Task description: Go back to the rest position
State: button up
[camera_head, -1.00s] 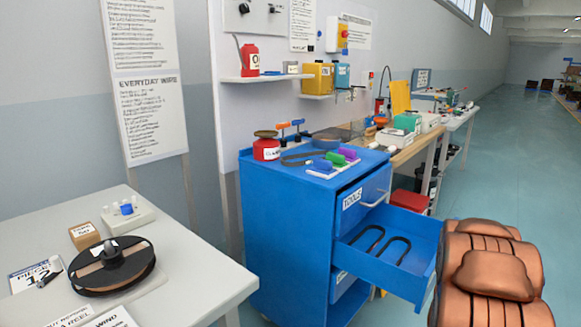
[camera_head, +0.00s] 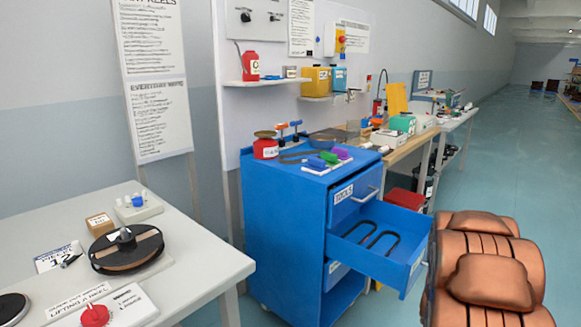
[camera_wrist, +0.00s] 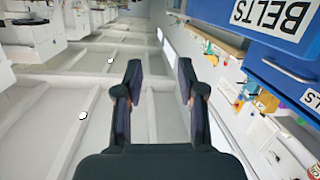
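My gripper (camera_wrist: 159,85) shows in the wrist view with its two dark fingers apart and nothing between them. It is open and points out into the room, clear of any object. In the head view my gripper does not show. My copper-coloured arm (camera_head: 490,270) is folded at the lower right, beside the open drawer.
At left a white table (camera_head: 205,262) holds a reel (camera_head: 126,250) and a red knob (camera_head: 95,315). Open floor (camera_head: 500,150) lies to the right.

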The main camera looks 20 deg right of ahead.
jog(key=w+a+r+n+y+p, duration=0.1)
jog(key=w+a+r+y+p, duration=0.15)
jog(key=a, duration=0.35)
jog(key=w+a+r+n+y+p, duration=0.1)
jog(key=w+a+r+y+p, duration=0.15)
jog(key=a, duration=0.45)
jog(key=s+a+r+n+g+y+p, duration=0.1)
jog(key=s+a+r+y+p, duration=0.15)
jog(key=a, duration=0.65)
jog(key=s+a+r+n+g+y+p, duration=0.1)
jog(key=s+a+r+g+y+p, duration=0.15)
jog(key=a, duration=0.55)
jog(key=s+a+r+n+g+y+p, duration=0.3)
jog(key=s+a+r+p, duration=0.25)
jog(key=s+a, duration=0.5)
jog(key=s+a+r+n+g+p, duration=0.1)
jog(key=s+a+r, duration=0.3)
jog(key=s, duration=0.4)
jog(key=s+a+r+n+g+p, duration=0.1)
jog(key=s+a+r+g+p, duration=0.2)
jog(key=s, duration=0.5)
jog(key=shift+a+r+p, duration=0.4)
jog(key=shift+r, duration=0.15)
jog(key=shift+g, duration=0.25)
